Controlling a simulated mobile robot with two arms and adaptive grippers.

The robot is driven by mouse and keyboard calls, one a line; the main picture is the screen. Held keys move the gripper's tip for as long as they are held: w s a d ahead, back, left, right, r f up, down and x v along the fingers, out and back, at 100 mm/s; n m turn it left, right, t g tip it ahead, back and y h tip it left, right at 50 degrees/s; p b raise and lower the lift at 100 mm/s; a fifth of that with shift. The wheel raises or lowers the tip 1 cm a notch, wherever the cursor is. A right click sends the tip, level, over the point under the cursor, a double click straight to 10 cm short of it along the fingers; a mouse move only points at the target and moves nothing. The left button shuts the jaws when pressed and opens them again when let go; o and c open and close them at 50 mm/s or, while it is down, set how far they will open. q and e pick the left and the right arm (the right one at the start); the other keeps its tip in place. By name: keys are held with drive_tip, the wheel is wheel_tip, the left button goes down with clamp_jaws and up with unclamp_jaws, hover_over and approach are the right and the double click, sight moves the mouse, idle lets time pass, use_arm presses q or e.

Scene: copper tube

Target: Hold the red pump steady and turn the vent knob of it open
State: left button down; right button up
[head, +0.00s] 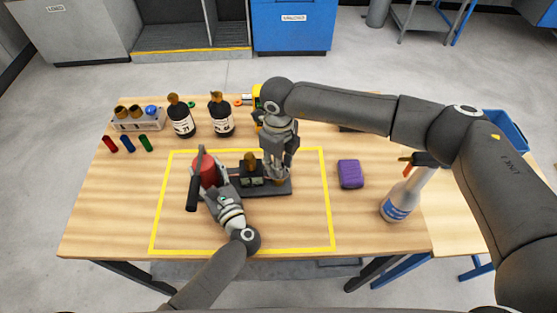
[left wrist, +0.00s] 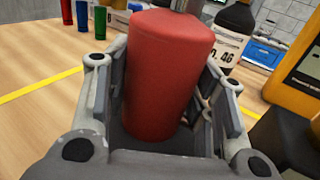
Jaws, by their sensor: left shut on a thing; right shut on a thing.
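The red pump (head: 207,171) stands on a dark base (head: 270,189) inside the yellow taped square. A black lever handle (head: 193,190) hangs at its left side. My left gripper (head: 208,187) is shut around the red body, and its fingers flank the red cylinder (left wrist: 168,75) in the left wrist view. My right gripper (head: 278,173) points down at the right end of the base, shut on a small brass-coloured part, likely the vent knob (head: 279,181), mostly hidden by the fingers. A dark block with a brass top (head: 250,165) sits between the grippers.
Two dark bottles (head: 181,118) (head: 221,116) and a rack (head: 138,119) stand at the back left. A purple sponge (head: 350,174) and a spray bottle (head: 401,199) are on the right. A yellow object (head: 257,96) is partly hidden behind my right gripper. The square's front is mostly clear.

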drive_tip(key=n, duration=0.5)
drive_tip(key=shift+n, duration=2.6)
drive_tip(key=shift+w, duration=0.1)
drive_tip(key=o, duration=1.1)
drive_tip(key=shift+c, duration=0.2)
drive_tip(key=shift+r, duration=0.1)
wheel_tip(320, 180, up, 12)
